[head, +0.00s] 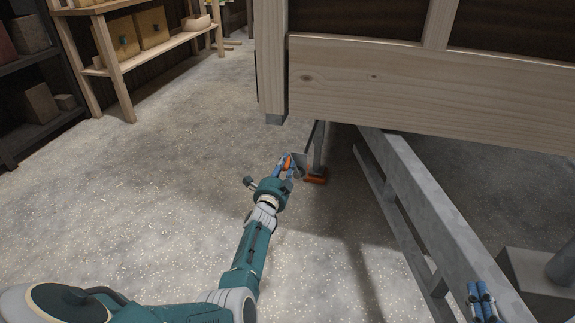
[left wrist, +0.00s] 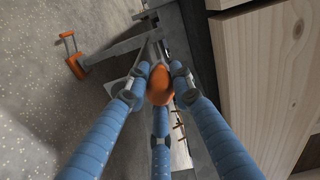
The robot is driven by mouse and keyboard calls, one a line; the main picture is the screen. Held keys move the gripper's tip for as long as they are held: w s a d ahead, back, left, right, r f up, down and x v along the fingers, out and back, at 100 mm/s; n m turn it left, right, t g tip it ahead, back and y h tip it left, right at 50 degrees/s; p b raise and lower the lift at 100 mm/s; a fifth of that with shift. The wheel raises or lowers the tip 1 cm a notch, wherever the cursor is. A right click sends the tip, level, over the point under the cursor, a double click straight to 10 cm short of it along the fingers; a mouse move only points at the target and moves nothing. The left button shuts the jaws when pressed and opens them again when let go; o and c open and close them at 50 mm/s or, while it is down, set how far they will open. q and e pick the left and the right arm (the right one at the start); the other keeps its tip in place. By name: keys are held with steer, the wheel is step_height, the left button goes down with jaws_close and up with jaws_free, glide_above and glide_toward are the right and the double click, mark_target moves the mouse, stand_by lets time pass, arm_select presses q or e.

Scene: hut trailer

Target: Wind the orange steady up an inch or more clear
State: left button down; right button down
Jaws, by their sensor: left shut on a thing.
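The orange steady shows in the head view as a grey leg (head: 319,148) under the trailer's corner with an orange foot (head: 314,179) at the floor. I cannot tell whether the foot touches the ground. In the left wrist view the orange foot (left wrist: 77,67) is at the upper left, on a grey arm. My left gripper (head: 287,165) is beside the leg, its blue fingers shut on an orange knob (left wrist: 159,86). What the knob joins is mostly hidden behind the fingers. My right gripper (head: 481,300) shows only as blue fingers at the lower right; I see nothing in it.
Shelves (head: 150,45) stand at the upper left. The floor (head: 150,190) between is clear.

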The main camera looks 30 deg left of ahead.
arm_select(q)
steer(key=shift+s+a, duration=0.1)
steer(key=shift+a, duration=0.2)
steer(key=c, duration=1.5)
jaws_free()
steer(key=shift+a, duration=0.1)
steer(key=shift+s+d, duration=0.1)
steer(key=shift+d, duration=0.1)
steer(key=shift+s+d+f, duration=0.1)
steer(key=shift+s+f, duration=0.05)
steer(key=shift+s, duration=0.15)
steer(key=v, duration=1.1)
steer(key=shift+s, duration=0.1)
